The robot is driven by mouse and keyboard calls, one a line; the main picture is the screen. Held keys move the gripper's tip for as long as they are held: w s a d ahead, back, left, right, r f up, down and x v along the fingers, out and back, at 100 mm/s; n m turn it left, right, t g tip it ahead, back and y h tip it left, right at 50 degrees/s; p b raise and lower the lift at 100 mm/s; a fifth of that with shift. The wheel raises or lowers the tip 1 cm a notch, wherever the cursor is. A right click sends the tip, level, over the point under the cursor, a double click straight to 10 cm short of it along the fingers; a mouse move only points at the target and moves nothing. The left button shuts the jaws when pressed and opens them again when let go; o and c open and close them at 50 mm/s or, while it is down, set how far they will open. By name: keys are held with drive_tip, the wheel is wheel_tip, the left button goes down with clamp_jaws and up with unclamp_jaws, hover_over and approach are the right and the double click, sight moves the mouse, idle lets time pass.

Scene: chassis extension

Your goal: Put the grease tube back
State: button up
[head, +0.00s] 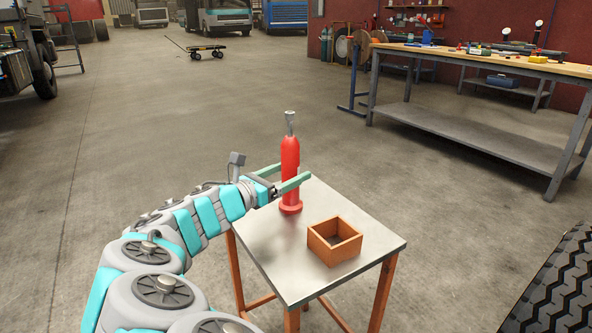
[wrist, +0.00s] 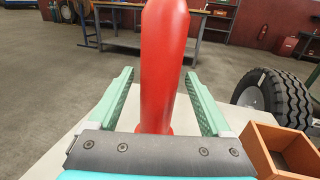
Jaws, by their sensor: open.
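The red grease tube (head: 290,168) stands upright on the small metal-topped table (head: 270,247), with a grey nozzle on top and a wider red foot. My gripper (head: 292,175) is open at the tube, with a green finger on either side of it. In the wrist view the tube (wrist: 164,70) rises between the two fingers (wrist: 162,100), with a visible gap on each side. An open, square orange-brown wooden box (head: 334,241) stands on the same table, to the right of the tube and nearer the camera. It also shows in the wrist view (wrist: 262,150) at the lower right.
A long workbench (head: 480,62) with tools stands at the back right. A large black tyre (head: 560,285) is at the right, beyond a gap from the small table. The concrete floor (head: 180,110) behind and left of the table is mostly clear.

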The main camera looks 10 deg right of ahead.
drive_tip(key=v, duration=0.9)
drive_tip(key=shift+a+f, duration=0.1)
drive_tip(key=shift+a, duration=0.05)
